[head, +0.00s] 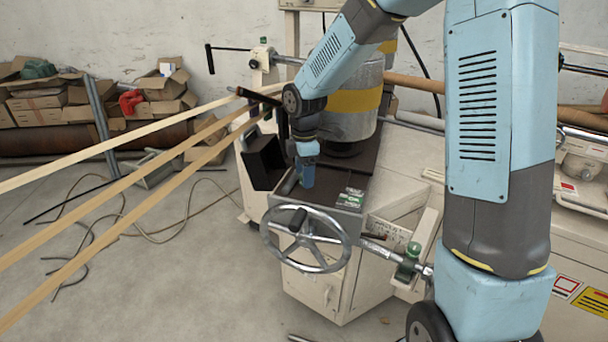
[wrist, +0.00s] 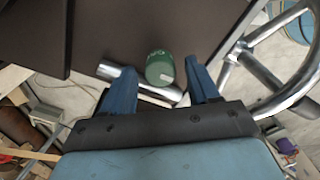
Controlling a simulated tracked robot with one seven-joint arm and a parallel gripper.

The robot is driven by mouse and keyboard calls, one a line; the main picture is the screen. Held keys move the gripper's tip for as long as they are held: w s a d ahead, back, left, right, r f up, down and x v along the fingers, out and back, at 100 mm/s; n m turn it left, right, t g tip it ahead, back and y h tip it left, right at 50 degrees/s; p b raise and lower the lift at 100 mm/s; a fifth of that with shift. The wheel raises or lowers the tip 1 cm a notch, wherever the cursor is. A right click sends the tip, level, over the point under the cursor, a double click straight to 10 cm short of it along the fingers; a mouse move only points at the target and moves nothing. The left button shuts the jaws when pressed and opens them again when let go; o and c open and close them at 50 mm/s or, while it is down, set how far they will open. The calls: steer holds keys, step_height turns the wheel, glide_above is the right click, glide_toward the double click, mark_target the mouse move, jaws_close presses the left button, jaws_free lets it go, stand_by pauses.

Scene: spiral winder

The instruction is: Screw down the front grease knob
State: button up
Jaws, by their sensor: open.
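A dark green grease knob (wrist: 160,67) with a pale mark on top shows in the wrist view, beside a shiny metal rod (wrist: 122,74). My gripper (wrist: 158,72) is open, with one blue finger on each side of the knob and gaps visible between. In the head view my gripper (head: 308,178) points down over the machine's dark top, behind the handwheel; the knob there is mostly hidden by the fingers. A second green knob (head: 409,257) sits lower right, on a bracket by the handwheel shaft. I cannot tell the fingertips' exact height against the knob.
A metal handwheel (head: 305,240) stands close in front of my gripper and also shows at the right in the wrist view (wrist: 275,80). A grey drum with a yellow band (head: 354,100) rises behind. Long wooden strips (head: 120,185) run in from the left.

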steer(key=shift+f, duration=0.5)
steer(key=c, duration=1)
